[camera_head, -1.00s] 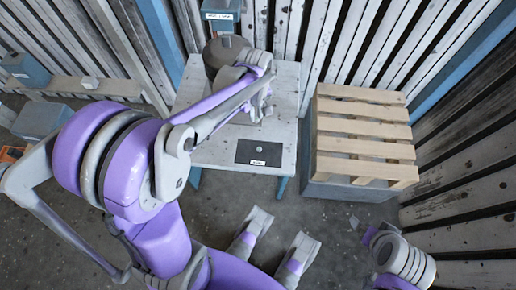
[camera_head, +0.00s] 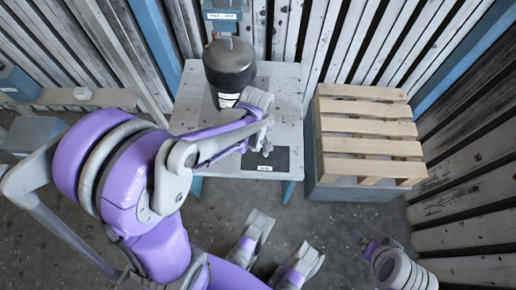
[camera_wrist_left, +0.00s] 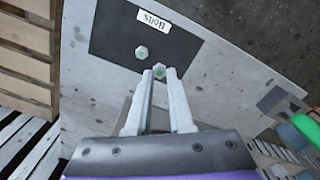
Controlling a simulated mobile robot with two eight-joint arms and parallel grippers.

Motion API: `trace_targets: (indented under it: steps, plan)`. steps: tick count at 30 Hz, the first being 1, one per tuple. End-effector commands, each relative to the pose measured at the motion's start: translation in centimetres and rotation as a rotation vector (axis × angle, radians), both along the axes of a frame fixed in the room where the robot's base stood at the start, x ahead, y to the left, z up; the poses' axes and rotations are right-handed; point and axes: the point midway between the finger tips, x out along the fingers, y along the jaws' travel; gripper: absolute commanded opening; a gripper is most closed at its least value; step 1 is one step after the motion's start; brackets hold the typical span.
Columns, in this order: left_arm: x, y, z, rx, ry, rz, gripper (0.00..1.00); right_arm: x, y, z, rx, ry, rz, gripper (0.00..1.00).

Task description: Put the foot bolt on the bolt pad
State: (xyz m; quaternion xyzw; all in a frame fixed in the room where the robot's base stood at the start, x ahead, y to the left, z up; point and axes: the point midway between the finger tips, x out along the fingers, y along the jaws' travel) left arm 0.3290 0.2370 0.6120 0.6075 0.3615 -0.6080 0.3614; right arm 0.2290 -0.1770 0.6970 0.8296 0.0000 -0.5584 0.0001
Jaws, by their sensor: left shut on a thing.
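The dark bolt pad (camera_head: 283,158), labelled "Bolts", lies near the front edge of the work table. It also shows in the left wrist view (camera_wrist_left: 110,38). My left gripper (camera_head: 266,148) is over the pad. In the left wrist view its fingertips (camera_wrist_left: 158,76) are shut on a small foot bolt (camera_wrist_left: 160,71) with a greenish centre. A second similar bolt (camera_wrist_left: 142,52) rests on the pad just beyond the fingertips. Whether the held bolt touches the pad is unclear. My right arm shows at the lower right of the head view, its jaws unclear.
A wooden pallet (camera_head: 365,132) on a grey block stands to the right. A green object (camera_wrist_left: 300,122) shows at the wrist view's right edge. Slatted walls close the back.

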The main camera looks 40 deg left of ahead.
Motion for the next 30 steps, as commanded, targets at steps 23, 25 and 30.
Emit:
trace_targets:
  steps: [23, 25, 30]
  plan:
    - [0.0, 0.0, -3.9, 0.000, 0.000, 0.000, 0.40, 0.2, 0.0, -1.8, 0.000, 0.005, 0.000, 1.00]
    - [0.0, 0.0, -3.8, 0.000, 0.000, 0.000, 0.50, 0.2, 0.0, -1.8, 0.000, 0.005, 0.000, 1.00]
    - [0.0, 0.0, -3.8, 0.000, 0.000, 0.000, 0.50, 0.2, 0.0, -1.8, 0.000, 0.005, 0.000, 1.00]
